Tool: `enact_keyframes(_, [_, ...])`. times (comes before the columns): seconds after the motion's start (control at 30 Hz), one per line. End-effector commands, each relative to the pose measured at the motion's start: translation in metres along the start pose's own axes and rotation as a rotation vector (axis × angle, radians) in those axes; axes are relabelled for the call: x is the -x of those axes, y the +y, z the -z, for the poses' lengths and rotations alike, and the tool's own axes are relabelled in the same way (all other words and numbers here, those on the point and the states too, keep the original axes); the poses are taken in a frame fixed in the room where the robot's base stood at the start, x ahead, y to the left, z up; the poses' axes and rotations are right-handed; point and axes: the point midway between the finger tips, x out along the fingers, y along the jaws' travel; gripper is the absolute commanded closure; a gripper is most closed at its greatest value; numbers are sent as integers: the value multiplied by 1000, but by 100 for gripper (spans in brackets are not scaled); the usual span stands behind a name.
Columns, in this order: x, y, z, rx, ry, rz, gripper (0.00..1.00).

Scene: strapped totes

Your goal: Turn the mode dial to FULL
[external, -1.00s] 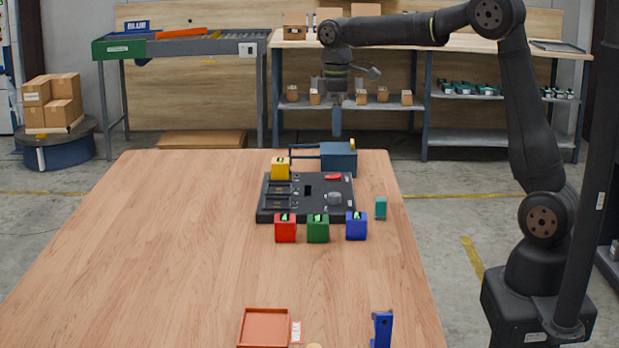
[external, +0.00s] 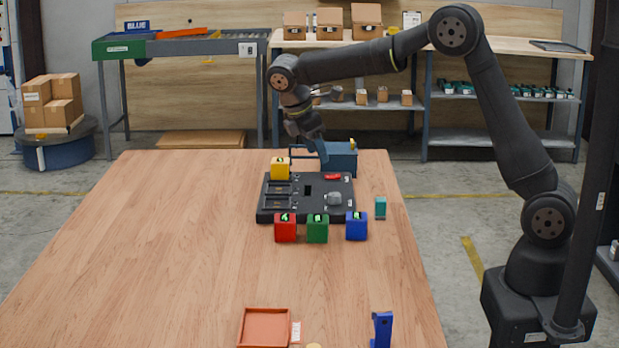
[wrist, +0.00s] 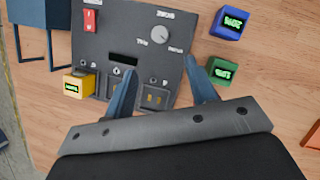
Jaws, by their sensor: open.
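The mode dial is a round grey knob (wrist: 160,35) on the black control panel (wrist: 105,45). Small labels stand around it, too blurred to read surely, so I cannot tell its setting. The dial also shows at the panel's right side in the external view (external: 334,198). My gripper (wrist: 160,72) is open and empty. In the wrist view its two fingers reach over the panel, with the dial beyond the gap between their tips. In the external view my gripper (external: 322,158) is tilted above the panel's far edge, apart from the dial.
A red switch (wrist: 90,20) and a dark slot are on the panel. Red (external: 285,229), green (external: 317,229) and blue (external: 356,227) cubes stand in front. The table's left side is clear.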

Motion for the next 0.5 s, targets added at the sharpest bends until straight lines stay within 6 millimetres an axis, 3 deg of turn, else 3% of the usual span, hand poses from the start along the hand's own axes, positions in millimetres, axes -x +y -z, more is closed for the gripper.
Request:
enact_keyframes(0.3, [-72, 0, -1, -2, -2, 4, 48])
enact_keyframes(0.5, [-110, -1, -1, -2, 0, 4, 48])
